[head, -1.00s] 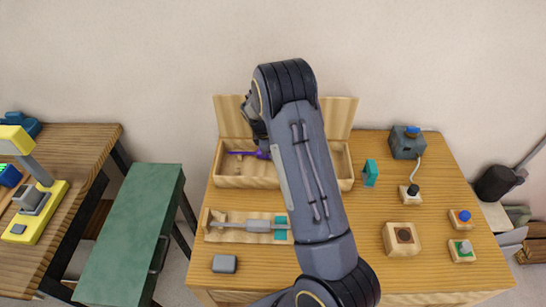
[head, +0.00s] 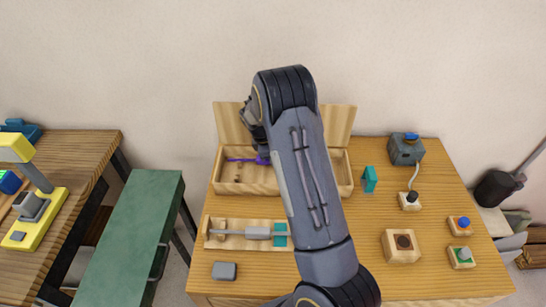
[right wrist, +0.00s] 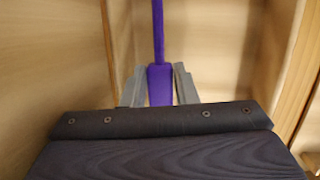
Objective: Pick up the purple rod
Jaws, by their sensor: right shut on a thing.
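The purple rod (head: 240,160) lies level in the left part of an open wooden box (head: 246,188) on the table. My right arm reaches over the box and hides part of the rod and the right gripper's fingertips in the head view. In the right wrist view the thick part of the purple rod (right wrist: 159,86) sits between the two grey fingers of my right gripper (right wrist: 159,88), which is shut on it. The thin part of the rod extends away beyond the fingers. My left gripper is not in view.
The box's raised wooden lid (head: 340,124) stands behind. In front is a wooden tray (head: 225,242) with a grey rod. A teal block (head: 370,179), a grey device (head: 406,150) and button blocks (head: 462,257) stand to the right. A grey block (head: 224,271) sits at the front left.

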